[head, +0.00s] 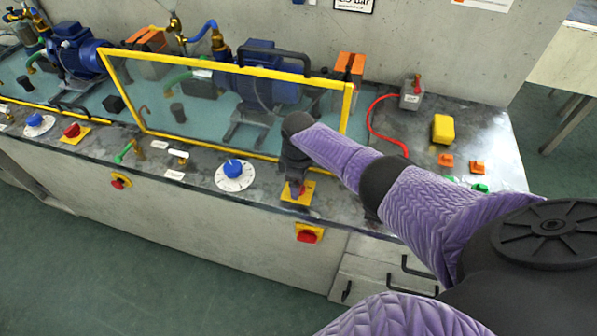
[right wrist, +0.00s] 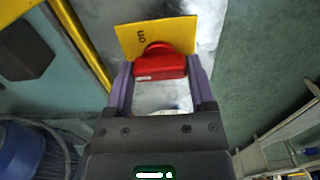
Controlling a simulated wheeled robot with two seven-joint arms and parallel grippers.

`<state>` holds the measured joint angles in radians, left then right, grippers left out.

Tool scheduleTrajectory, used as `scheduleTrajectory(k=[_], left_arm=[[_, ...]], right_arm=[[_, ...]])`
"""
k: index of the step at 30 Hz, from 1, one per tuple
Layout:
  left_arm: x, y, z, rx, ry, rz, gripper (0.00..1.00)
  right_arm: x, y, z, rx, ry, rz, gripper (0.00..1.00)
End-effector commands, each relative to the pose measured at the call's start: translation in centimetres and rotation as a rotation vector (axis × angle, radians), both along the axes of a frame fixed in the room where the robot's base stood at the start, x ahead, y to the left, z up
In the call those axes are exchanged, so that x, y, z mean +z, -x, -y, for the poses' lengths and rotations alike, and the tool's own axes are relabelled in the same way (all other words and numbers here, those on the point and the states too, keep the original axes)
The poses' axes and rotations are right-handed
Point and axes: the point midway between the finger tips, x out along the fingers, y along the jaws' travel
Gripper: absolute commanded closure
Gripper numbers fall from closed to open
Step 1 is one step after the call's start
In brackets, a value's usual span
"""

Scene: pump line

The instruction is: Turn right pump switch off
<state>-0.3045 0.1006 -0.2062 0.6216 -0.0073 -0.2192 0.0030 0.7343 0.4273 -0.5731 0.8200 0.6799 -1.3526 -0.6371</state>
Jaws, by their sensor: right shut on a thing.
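The right pump switch is a red rotary knob (right wrist: 160,62) on a yellow plate (right wrist: 180,31). My right gripper (head: 295,185) points down over the plate. In the right wrist view its two fingers (right wrist: 162,76) are closed on opposite sides of the red knob. My left gripper is not in view.
A yellow-framed clear guard (head: 349,108) stands behind the switch. A blue dial (head: 234,170) is to its left, and a red stop button (head: 309,233) is on the front face below. Another red switch (head: 72,130) is far left. A yellow box (head: 443,129) lies right.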

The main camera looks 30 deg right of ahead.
Motion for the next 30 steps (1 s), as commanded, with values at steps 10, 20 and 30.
scheduleTrajectory(k=[10,20,30], left_arm=[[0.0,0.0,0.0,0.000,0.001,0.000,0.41],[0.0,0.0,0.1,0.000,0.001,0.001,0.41],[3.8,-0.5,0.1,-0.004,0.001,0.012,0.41]], right_arm=[[0.0,0.0,0.0,0.008,0.000,0.001,0.88],[0.0,0.0,0.0,0.006,0.001,0.001,0.00],[6.3,-0.1,0.0,0.007,0.000,0.006,0.00]])
